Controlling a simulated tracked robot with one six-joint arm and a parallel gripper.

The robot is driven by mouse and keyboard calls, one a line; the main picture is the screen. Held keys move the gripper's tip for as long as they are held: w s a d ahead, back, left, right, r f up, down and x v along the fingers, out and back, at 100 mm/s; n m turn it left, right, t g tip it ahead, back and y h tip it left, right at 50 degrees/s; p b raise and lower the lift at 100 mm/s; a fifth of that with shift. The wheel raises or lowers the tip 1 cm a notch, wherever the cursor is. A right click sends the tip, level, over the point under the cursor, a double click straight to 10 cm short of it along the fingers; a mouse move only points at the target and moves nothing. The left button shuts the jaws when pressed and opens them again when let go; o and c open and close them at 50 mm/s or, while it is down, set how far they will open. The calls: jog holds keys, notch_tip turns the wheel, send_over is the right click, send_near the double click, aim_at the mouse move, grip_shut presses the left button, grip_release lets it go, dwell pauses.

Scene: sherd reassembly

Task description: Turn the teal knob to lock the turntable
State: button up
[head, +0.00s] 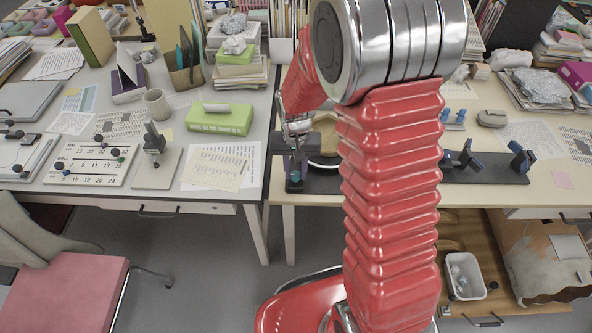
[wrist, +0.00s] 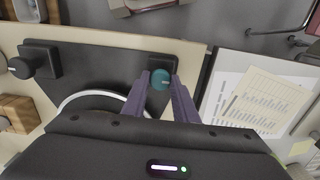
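The teal knob (wrist: 160,79) stands on a dark base plate (wrist: 112,72) near the middle of the wrist view. A pale curved rim (wrist: 95,94), likely the turntable's, shows left of the fingers and is partly hidden by my gripper body.
A black knob on a block (wrist: 38,64) stands left on the same base in the wrist view. Printed sheets (wrist: 262,105) lie on the grey table to the right. In the head view a green box (head: 220,118) stands on the left table. My red arm hides the middle.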

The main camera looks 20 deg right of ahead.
aim_at(295, 175)
jog(key=o, duration=0.5)
jog(key=shift+c, duration=0.2)
jog(key=shift+r, duration=0.1)
notch_tip(295, 175, up, 14)
jog(key=shift+f, duration=0.25)
dwell(0.7)
jog(key=s+r+n+t, duration=0.2)
jog(key=s+r, duration=0.4)
jog(key=s, duration=0.3)
jog(key=s+r+n+t, duration=0.1)
jog(key=s+r+t, duration=0.2)
jog(key=s+r, duration=0.4)
jog(key=shift+s+r+n+t, duration=0.2)
jog(key=shift+s+n+t, duration=0.15)
jog(key=shift+s, duration=0.9)
